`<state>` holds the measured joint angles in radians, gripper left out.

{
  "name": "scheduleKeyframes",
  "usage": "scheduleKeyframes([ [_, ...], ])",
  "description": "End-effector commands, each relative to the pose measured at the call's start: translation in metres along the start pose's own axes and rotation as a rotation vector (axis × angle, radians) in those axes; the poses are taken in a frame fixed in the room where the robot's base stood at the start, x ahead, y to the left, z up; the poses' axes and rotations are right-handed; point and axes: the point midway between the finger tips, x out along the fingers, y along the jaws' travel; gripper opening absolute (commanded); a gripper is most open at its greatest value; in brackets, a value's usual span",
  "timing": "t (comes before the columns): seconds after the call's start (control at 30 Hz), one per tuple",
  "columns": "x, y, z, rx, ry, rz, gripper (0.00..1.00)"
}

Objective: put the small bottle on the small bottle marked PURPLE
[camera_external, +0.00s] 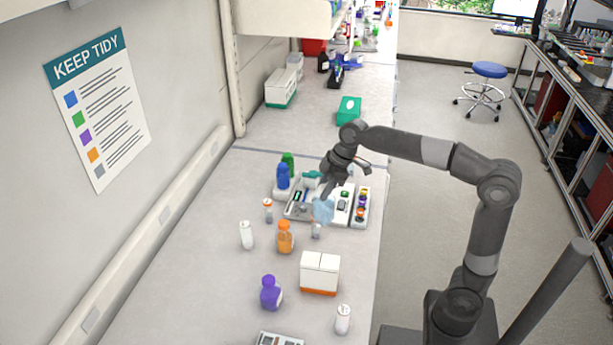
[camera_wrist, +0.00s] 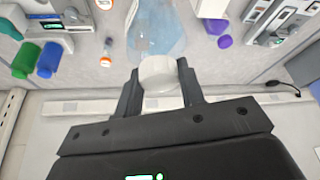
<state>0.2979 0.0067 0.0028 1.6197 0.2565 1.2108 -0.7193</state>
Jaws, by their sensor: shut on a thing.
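My gripper (camera_external: 327,192) is shut on a pale blue, see-through bottle (camera_external: 322,211) near the tray at the middle of the bench. In the wrist view, the bottle's white cap (camera_wrist: 158,74) sits between the two fingers (camera_wrist: 158,92), and its pale blue body (camera_wrist: 156,28) extends beyond the cap. A purple bottle (camera_external: 271,292) stands upright on the bench, nearer the external camera than my gripper. A small purple object also shows in the wrist view (camera_wrist: 225,42). No label reading PURPLE is legible.
An orange bottle (camera_external: 285,237), white bottles (camera_external: 246,235) and a white box (camera_external: 320,272) stand nearby. Blue (camera_external: 283,177) and green (camera_external: 288,160) bottles stand behind, beside a tray. A rack of coloured vials (camera_external: 361,208) is at the right. Bench left of the purple bottle is clear.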

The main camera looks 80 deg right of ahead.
Motion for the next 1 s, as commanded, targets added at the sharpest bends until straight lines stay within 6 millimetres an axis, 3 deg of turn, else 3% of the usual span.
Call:
scheduleKeyframes([
  [0.03, 0.001, -0.01, -0.024, -0.055, 0.002, -0.023, 0.0],
  [0.1, 0.001, -0.025, -0.051, -0.127, 0.002, -0.053, 0.0],
  [0.3, -0.001, -0.062, -0.107, -0.291, 0.003, -0.122, 0.0],
  [0.63, 0.004, -0.092, -0.137, -0.387, 0.0, -0.161, 0.0],
  [1.0, 0.068, -0.152, -0.166, -0.387, 0.0, -0.161, 0.0],
])
